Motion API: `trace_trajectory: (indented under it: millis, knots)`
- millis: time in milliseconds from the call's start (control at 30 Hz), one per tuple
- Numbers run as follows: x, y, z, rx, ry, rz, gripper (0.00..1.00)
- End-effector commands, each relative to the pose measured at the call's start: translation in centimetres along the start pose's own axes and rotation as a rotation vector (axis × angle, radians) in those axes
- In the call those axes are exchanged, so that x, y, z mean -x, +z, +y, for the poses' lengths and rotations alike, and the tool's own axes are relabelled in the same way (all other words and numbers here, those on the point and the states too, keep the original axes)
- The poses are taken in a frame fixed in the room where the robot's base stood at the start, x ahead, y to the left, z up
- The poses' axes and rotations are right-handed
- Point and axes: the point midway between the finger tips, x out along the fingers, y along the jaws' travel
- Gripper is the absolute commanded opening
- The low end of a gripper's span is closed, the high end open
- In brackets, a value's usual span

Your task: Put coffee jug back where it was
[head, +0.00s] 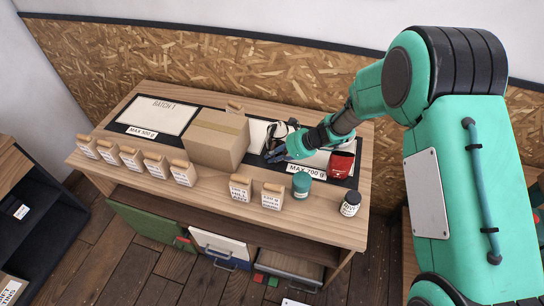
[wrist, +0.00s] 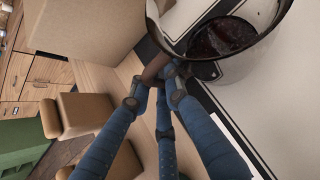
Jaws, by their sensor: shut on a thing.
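In the head view the jug (head: 281,128) shows only in part, behind my gripper (head: 274,153), above the right-hand white panel of the black mat (head: 262,117). I cannot tell whether its base touches the mat.
A cardboard box (head: 217,138) stands just left of my gripper. The BATCH 1 panel (head: 158,113) looks clear.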

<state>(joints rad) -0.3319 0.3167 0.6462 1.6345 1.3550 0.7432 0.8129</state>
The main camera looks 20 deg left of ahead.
Motion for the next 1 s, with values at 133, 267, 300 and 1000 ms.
trace_trajectory:
  millis: [133,267,300,1000]
  knots:
    - [0.0,0.1,0.0,0.001,-0.001,-0.001,0.00]
    - [-0.2,-0.1,0.0,0.000,0.000,0.000,0.00]
    - [-0.2,-0.2,0.0,0.000,0.000,0.000,0.16]
    - [1.3,0.1,-0.1,-0.001,-0.002,0.000,0.34]
